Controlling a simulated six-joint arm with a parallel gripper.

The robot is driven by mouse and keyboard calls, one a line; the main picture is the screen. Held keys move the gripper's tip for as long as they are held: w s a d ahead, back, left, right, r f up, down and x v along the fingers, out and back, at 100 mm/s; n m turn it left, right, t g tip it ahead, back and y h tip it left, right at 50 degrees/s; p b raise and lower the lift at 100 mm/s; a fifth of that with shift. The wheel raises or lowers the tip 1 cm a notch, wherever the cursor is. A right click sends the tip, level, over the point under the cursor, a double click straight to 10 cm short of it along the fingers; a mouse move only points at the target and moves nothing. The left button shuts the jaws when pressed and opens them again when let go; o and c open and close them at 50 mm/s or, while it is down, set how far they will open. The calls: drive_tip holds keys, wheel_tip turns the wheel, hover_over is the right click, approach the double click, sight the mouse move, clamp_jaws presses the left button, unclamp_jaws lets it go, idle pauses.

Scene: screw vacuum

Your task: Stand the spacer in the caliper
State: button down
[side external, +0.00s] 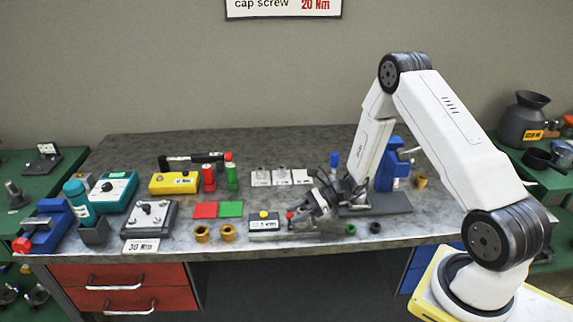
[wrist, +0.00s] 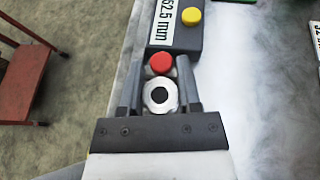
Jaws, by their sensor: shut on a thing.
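In the wrist view, the spacer (wrist: 159,96) is a silver round piece with a dark centre hole, between the two fingers of my gripper (wrist: 159,80). My gripper is shut on it. The caliper (wrist: 178,28) is a dark grey box with a "62.5 mm" label and a yellow button, just beyond the fingertips. A red round cap (wrist: 160,64) sits between the spacer and the box. In the side view the caliper (side external: 264,224) stands near the bench's front edge, with my gripper (side external: 296,216) low at its right end. The spacer is hidden there; I cannot tell whether it touches the caliper.
Red (side external: 205,210) and green (side external: 231,209) pads lie behind and left of the caliper. Brass rings (side external: 202,234) stand at the front edge. A grey plate (side external: 395,203) and small dark rings (side external: 351,230) lie to the right. A blue vise-like stand (side external: 388,172) is behind.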

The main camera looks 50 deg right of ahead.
sight(303, 210)
drive_tip(key=shift+f, duration=0.5)
drive_tip(key=shift+s+f, duration=0.1)
drive_tip(key=shift+f, duration=0.05)
drive_tip(key=shift+c, duration=1.5)
unclamp_jaws()
drive_tip(key=shift+r, duration=0.4)
drive_tip(key=shift+d+r, duration=0.15)
drive_tip(key=shift+r, duration=0.15)
drive_tip(key=shift+v, duration=3.55)
drive_tip(key=shift+r, duration=0.1)
